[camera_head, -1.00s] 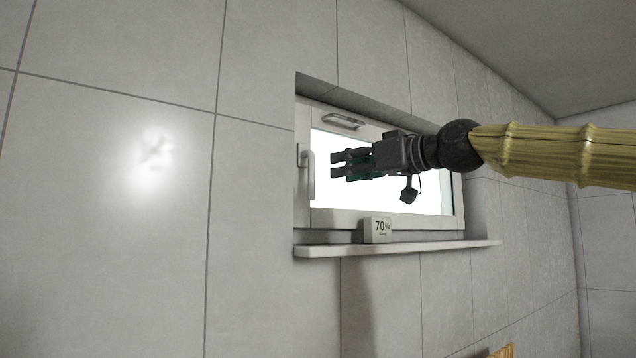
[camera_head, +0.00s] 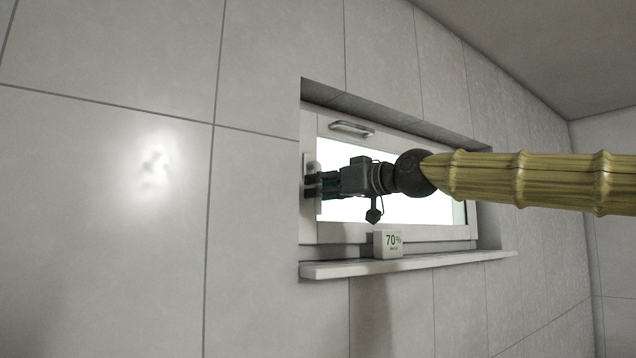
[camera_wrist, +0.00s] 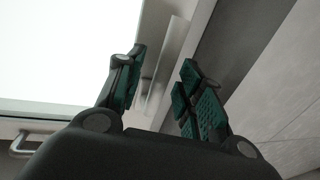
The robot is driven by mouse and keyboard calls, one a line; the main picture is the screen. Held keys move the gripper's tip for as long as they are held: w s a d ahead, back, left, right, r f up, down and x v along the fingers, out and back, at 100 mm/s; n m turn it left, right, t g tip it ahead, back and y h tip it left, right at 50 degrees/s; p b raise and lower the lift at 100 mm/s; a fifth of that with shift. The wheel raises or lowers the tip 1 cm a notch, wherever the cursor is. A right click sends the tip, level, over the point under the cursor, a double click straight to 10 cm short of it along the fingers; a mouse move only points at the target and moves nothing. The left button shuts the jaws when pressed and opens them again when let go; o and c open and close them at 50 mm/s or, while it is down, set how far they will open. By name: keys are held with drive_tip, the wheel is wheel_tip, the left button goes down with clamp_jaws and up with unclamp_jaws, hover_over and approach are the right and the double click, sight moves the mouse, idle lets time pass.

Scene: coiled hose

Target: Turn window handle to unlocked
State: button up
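The window handle (camera_head: 311,161) is a light grey upright lever on the left side of the window frame. Its upper end shows in the head view; my gripper hides part of the rest. In the wrist view the handle (camera_wrist: 168,70) runs as a slanted pale bar between my two fingers. My gripper (camera_head: 312,186) reaches the handle from the right, in front of the window. Its dark fingers with green pads stand apart (camera_wrist: 165,85), one on each side of the handle. I cannot tell whether either finger touches it. The window (camera_head: 400,206) looks closed.
A metal bar grip (camera_head: 351,129) is on the top of the window frame and also shows in the wrist view (camera_wrist: 22,146). A small block marked 70% (camera_head: 388,244) stands on the sill (camera_head: 420,262). The recess wall stands close beside the handle.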

drive_tip(key=shift+w+a, duration=0.3)
drive_tip(key=shift+a, duration=0.2)
drive_tip(key=shift+w, duration=0.2)
drive_tip(key=shift+s, duration=0.1)
drive_tip(key=shift+c, duration=0.2)
drive_tip(key=c, duration=0.3)
clamp_jaws()
